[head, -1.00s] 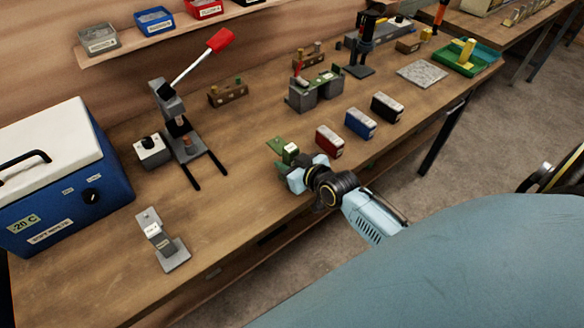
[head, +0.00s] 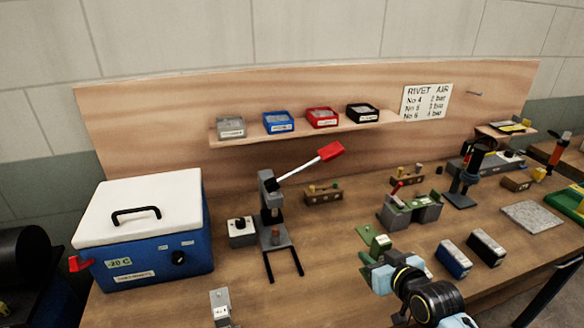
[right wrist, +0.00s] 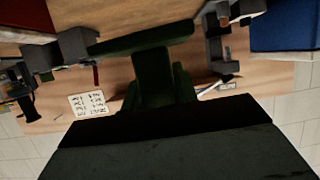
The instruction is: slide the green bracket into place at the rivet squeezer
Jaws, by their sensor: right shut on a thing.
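The green bracket (head: 378,241) is in my right gripper (head: 386,262), at the front part of the bench in the head view. The gripper is shut on it. In the right wrist view the bracket (right wrist: 152,75) shows dark green in the middle. The rivet squeezer (head: 272,208) stands to the left of the bracket, apart from it. It is a grey press with a raised red-ended lever and two dark rails reaching forward. It also shows in the right wrist view (right wrist: 216,45), at the right. My left gripper is in neither view.
A blue cooler (head: 150,240) with a white lid stands left of the squeezer. A small switch box (head: 241,231) is beside the squeezer. A grey-and-green fixture (head: 410,210), a blue box (head: 454,258) and a black box (head: 486,248) are to the right. Bare bench separates bracket and squeezer.

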